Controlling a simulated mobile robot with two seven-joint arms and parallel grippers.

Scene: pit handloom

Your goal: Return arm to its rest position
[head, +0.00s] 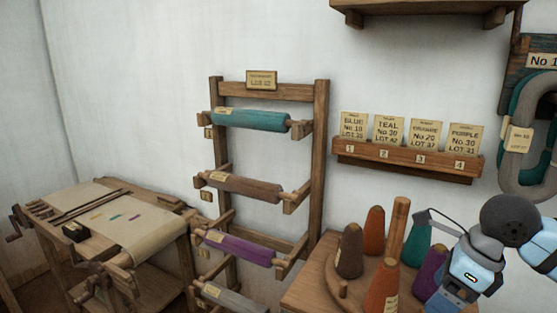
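Part of one of my arms shows at the lower right, with a dark round joint and a pale blue-grey link. It appears in front of the wooden stand (310,290) of yarn cones and overlaps the purple cone (428,272) in the picture. I see no gripper fingers on this arm, and whether it touches anything cannot be told. A thin dark line curves between the teal cone (416,243) and the arm. My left gripper is not in view.
Brown (350,252) and orange (374,232) cones stand around an upright wooden post (397,228). A wooden rack (320,150) holds several rolls. A card shelf (405,160) and coiled skeins (515,110) hang on the wall. A work table (155,235) stands left.

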